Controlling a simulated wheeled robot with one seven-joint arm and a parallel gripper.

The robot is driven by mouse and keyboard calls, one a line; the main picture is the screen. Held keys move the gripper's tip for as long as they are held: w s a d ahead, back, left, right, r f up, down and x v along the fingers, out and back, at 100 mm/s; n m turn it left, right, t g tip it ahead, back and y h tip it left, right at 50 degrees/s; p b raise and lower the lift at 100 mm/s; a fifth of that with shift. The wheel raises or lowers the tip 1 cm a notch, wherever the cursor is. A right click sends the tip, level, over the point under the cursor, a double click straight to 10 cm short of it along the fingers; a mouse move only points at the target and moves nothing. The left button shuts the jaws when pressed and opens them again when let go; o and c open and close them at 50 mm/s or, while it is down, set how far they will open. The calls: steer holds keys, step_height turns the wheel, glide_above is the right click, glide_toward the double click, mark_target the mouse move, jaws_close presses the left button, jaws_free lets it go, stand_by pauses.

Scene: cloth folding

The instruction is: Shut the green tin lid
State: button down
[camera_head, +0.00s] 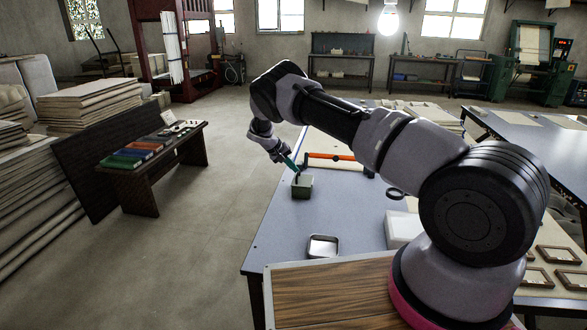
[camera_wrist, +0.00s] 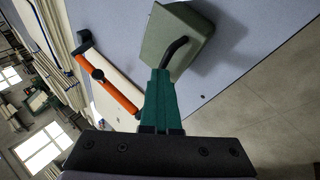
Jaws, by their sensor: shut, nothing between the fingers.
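The green tin (camera_head: 302,190) is a small sage-green box near the left edge of the blue-grey table. In the wrist view the tin (camera_wrist: 165,30) shows at top centre as a plain green face with a darker side to its right.
An orange-handled tool (camera_wrist: 118,92) lies beyond the tin, on a pale board. A small open metal tin (camera_head: 323,246) sits nearer on the table (camera_head: 275,235). A white block (camera_head: 402,228) is to its right. The table's left edge is close to the green tin.

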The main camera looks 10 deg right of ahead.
steer(key=shift+d+r, duration=0.15)
steer(key=shift+r, duration=0.85)
steer(key=w+a+v, duration=0.1)
steer(key=v, duration=1)
step_height(320, 180, up, 18)
steer(key=m+y, duration=0.3)
glide_above(294, 181)
steer(key=s+d, duration=0.1)
steer(key=s, duration=0.4)
steer(key=s+d+r+m+y, duration=0.1)
steer(key=s+d+r+y, duration=0.45)
steer(key=s+r, duration=0.8)
steer(key=s+d+r+t, duration=0.1)
steer(key=s+d+r, duration=0.1)
steer(key=s+r, duration=0.35)
steer(key=s+d+r+t, duration=0.1)
steer(key=s+d+r, duration=0.1)
steer(key=s, duration=0.7)
steer(key=s+f+t, duration=0.2)
steer(key=s, duration=1.4)
steer(key=shift+a+m+y, duration=0.25)
steer(key=shift+m+y, duration=0.05)
steer(key=shift+y, duration=0.05)
